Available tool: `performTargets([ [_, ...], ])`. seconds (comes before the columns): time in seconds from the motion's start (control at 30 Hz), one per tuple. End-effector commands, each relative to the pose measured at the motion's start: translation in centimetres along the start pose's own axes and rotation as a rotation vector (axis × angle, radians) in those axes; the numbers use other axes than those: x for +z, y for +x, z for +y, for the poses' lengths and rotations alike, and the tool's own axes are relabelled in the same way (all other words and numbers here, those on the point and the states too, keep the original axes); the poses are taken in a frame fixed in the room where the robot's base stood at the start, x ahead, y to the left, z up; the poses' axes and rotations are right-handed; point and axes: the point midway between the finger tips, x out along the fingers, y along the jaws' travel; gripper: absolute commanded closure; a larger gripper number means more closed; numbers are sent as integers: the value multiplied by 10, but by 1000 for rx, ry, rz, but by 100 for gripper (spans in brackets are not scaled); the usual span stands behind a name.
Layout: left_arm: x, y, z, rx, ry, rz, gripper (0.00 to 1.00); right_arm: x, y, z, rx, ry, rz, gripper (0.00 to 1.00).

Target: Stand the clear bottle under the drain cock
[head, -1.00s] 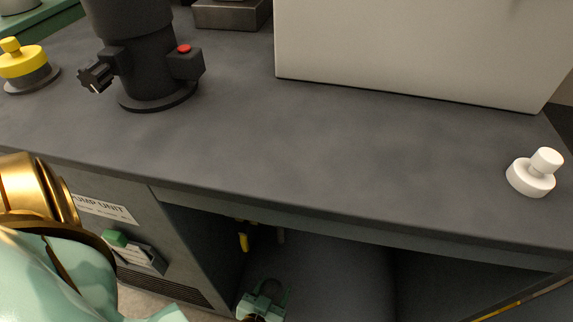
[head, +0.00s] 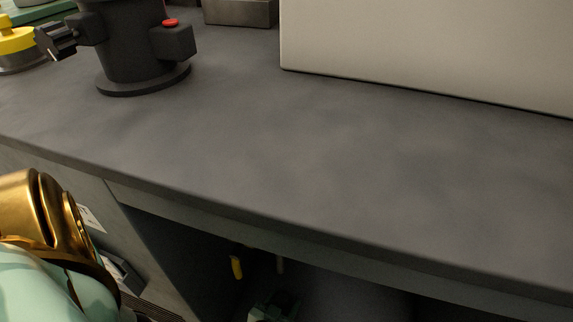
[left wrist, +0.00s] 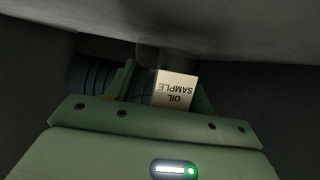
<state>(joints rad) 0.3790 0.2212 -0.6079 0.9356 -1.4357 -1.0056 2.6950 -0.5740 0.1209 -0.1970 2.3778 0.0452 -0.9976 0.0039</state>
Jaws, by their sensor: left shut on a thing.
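My left gripper (left wrist: 164,84) is shut on the clear bottle, whose white label (left wrist: 175,89) reads OIL SAMPLE upside down in the left wrist view. Most of the bottle is hidden between the green fingers. In the head view the left gripper (head: 272,306) is in the dark recess under the bench, cut by the bottom edge, and the bottle cannot be made out there. A yellow lever (head: 236,267), probably the drain cock's handle, hangs just above and left of the gripper. A short pale pipe (head: 280,264) is beside it. The right gripper is not seen.
The grey bench top (head: 300,150) overhangs the recess, its front edge close above the gripper. A black pump body (head: 135,50) and a large pale box (head: 430,50) stand on it. A dark ribbed part (left wrist: 90,75) is left of the label.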

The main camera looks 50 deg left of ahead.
Motion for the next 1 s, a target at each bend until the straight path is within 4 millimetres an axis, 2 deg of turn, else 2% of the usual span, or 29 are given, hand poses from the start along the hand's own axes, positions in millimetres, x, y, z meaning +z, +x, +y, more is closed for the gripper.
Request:
performTargets([
  [0.17,-1,0,0,0,-1,1,69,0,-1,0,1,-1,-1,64],
  [0.63,12,4,-1,-1,1,-3,69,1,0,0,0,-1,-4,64],
  [0.67,13,4,-1,-2,1,-4,45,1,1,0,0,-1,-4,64],
  [0.73,14,4,-1,-2,1,-5,26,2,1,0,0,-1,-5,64],
  [1.0,16,4,-1,-3,1,-8,26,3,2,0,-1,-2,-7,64],
])
